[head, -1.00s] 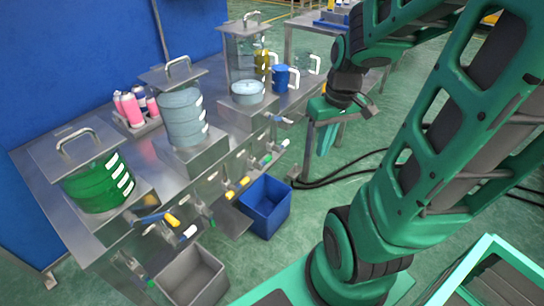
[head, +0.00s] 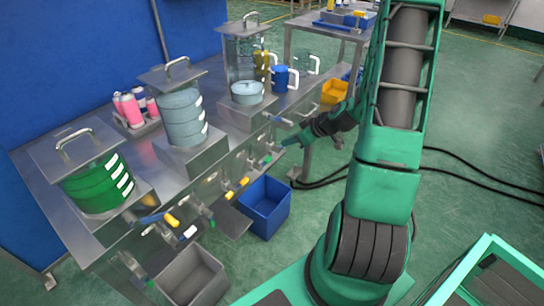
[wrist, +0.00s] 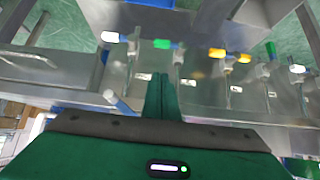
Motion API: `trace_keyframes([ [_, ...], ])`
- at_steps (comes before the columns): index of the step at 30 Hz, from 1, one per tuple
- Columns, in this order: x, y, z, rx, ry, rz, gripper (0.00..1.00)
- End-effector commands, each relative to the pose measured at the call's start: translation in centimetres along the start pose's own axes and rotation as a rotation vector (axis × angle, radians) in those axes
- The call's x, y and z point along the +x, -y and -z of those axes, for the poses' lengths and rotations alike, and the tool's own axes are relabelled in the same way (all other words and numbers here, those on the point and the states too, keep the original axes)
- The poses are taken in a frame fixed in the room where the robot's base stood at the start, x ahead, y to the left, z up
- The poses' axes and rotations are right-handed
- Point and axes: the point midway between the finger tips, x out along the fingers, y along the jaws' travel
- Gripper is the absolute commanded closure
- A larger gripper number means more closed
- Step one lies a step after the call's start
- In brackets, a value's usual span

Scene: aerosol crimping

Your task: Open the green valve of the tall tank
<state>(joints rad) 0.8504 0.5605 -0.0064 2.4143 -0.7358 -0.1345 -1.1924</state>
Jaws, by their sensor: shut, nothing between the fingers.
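The tall tank (head: 243,52) is a clear, tall vessel at the far end of the steel bench, with a little pale liquid at its bottom. A green-handled valve (head: 267,160) sits low on the bench front below it and also shows in the wrist view (wrist: 162,44). My gripper (head: 286,143) is beside the bench front, just to the right of and above this handle in the head view. In the wrist view its fingers (wrist: 160,80) are together and empty, pointing towards the green handle, with a gap between. The gripper's far side is hidden.
Yellow handles (wrist: 216,53) and a white handle (wrist: 110,37) flank the green one. A blue handle (wrist: 115,103) is close left of my fingers. A blue bin (head: 265,205) stands on the floor below. Green (head: 95,190) and pale blue (head: 183,115) tanks stand nearer.

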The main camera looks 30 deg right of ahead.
Motion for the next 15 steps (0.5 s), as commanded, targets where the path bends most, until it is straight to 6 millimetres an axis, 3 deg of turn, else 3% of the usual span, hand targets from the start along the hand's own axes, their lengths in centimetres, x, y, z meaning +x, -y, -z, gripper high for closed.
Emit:
trace_keyframes([
  [8, 2.5, -0.1, 0.0, -0.003, -0.01, -0.001, 1.0],
  [15, 6.9, -0.1, 0.0, -0.002, -0.008, 0.0, 1.0],
])
